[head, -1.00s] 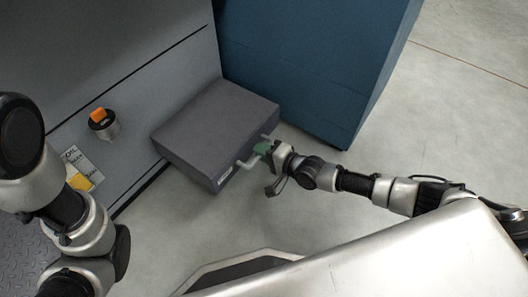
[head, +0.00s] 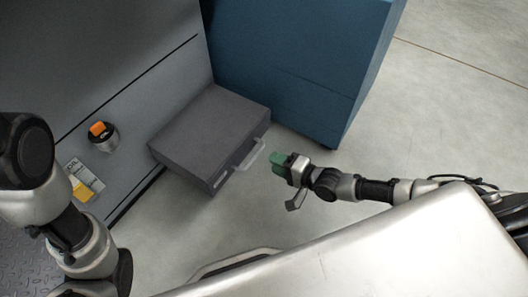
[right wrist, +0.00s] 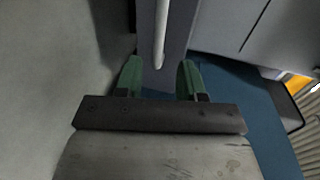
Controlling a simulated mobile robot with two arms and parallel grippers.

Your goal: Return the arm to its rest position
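My right gripper (head: 277,161) is just to the right of the light handle (head: 246,158) of a dark grey drawer-like unit (head: 208,128) in the head view. In the right wrist view its two green fingers (right wrist: 159,80) are apart with nothing between them, and the handle bar (right wrist: 161,35) lies ahead of them. The gripper is apart from the handle. My left arm shows at the left of the head view, but its gripper is out of the picture.
A grey cabinet (head: 150,60) with an orange-topped knob (head: 102,135) and a label (head: 84,181) stands at the left. A blue cabinet (head: 300,65) stands behind the unit. The floor (head: 440,120) at the right is clear.

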